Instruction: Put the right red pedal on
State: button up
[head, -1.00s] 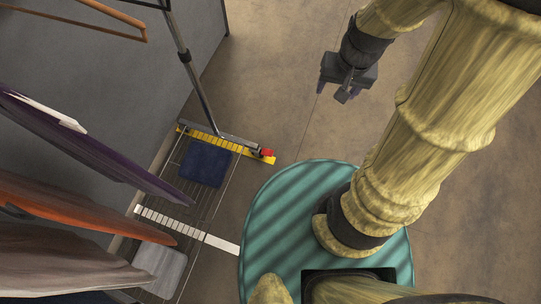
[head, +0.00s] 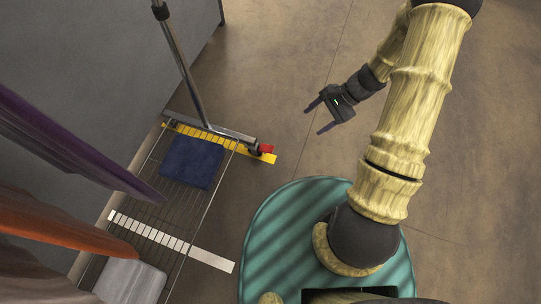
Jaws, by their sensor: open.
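A small red pedal (head: 266,149) sits at the right end of the rack's grey base bar, just above a black caster and beside the yellow floor strip (head: 190,134). My gripper (head: 318,117) is open and empty. It is to the right of the pedal and apart from it, with its two dark fingers pointing left and down in the picture. Whether the pedal is pressed down or up is too small to tell.
A rail rack with a chrome post (head: 182,68) and wire shelf holds a folded navy cloth (head: 192,161) and a grey one (head: 130,282). Hanging garments (head: 60,218) crowd the left. A white strip (head: 205,256) crosses the floor. Bare floor lies between gripper and pedal.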

aim_at(271, 149)
jog(key=w+f+m+t+y+b, duration=0.2)
jog(key=f+m+b, duration=0.3)
jog(key=f, duration=1.3)
jog(key=w+f+m+t+y+b, duration=0.3)
jog(key=f+b, duration=1.1)
jog(key=f, duration=0.5)
jog(key=m+t, duration=0.1)
jog(key=m, duration=0.1)
jog(key=shift+d+f+m, duration=0.3)
jog(key=shift+a, duration=0.1)
jog(key=b+x, duration=0.8)
jog(key=x, duration=0.8)
jog(key=shift+w+a+f+b, duration=0.2)
jog(key=shift+w+b, duration=0.1)
jog(key=shift+b, duration=0.1)
jog(key=shift+w+a, duration=0.1)
jog(key=shift+a, duration=0.2)
jog(key=shift+r, duration=0.1)
